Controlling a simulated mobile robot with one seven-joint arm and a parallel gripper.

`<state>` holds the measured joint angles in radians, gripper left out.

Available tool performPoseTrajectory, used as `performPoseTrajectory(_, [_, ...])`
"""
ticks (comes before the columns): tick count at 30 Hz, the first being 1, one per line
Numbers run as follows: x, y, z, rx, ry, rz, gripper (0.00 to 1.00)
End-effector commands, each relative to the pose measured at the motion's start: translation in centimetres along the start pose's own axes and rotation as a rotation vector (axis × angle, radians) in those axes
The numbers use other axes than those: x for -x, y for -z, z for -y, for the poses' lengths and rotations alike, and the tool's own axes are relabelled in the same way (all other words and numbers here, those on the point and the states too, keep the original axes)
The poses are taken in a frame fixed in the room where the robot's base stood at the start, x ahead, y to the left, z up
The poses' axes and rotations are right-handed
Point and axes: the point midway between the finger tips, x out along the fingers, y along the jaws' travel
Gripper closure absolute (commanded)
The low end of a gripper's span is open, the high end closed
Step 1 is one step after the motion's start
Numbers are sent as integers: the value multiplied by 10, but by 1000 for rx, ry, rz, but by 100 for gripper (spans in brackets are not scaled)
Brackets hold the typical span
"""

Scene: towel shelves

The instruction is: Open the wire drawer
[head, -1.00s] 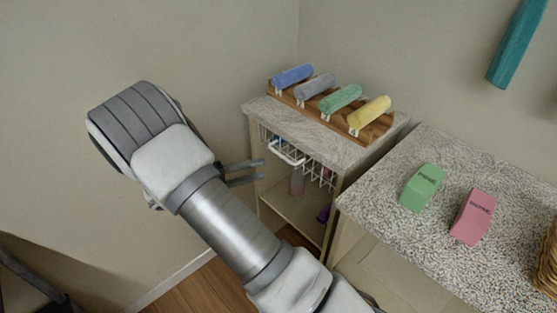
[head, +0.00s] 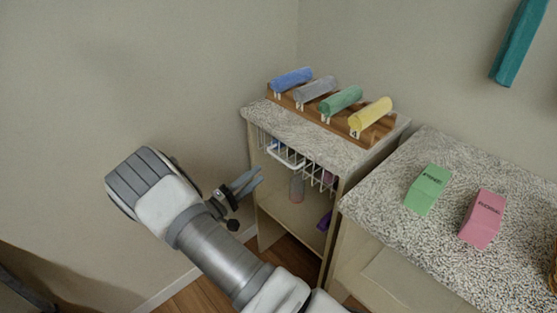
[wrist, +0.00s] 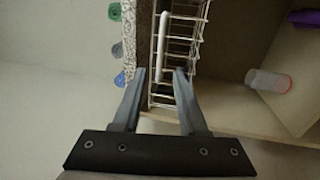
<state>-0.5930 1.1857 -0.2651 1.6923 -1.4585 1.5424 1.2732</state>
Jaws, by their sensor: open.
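The white wire drawer (head: 312,172) hangs under the top of the small shelf unit. Its white handle bar (head: 284,157) is on the front, facing my arm. In the wrist view the wire drawer (wrist: 190,45) and its handle (wrist: 164,45) lie just beyond my fingertips. My gripper (head: 258,176) is open and empty, left of the drawer in the head view. It also shows in the wrist view (wrist: 159,72), with its two fingers apart and the near end of the drawer wires between or just behind them. I cannot tell whether they touch.
Rolled towels lie on a wooden rack (head: 380,131) on the shelf unit's speckled top. A bottle (head: 297,188) and a purple item (head: 325,219) are on the lower shelf. A counter (head: 440,245) with green and pink boxes stands to the right. The wall is close behind.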

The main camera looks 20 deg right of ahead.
Motion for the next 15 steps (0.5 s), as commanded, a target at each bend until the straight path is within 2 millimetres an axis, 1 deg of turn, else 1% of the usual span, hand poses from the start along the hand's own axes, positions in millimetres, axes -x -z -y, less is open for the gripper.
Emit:
performPoseTrajectory(1, [-13, -1, 1, -1, 0, 5, 58])
performPoseTrajectory(3, [-28, -1, 1, -1, 0, 6, 58])
performPoseTrajectory(9, [-68, -1, 1, -1, 0, 4, 58])
performPoseTrajectory(12, [-82, -1, 1, -1, 1, 3, 58])
performPoseTrajectory(15, [-91, 0, 0, -1, 1, 2, 58])
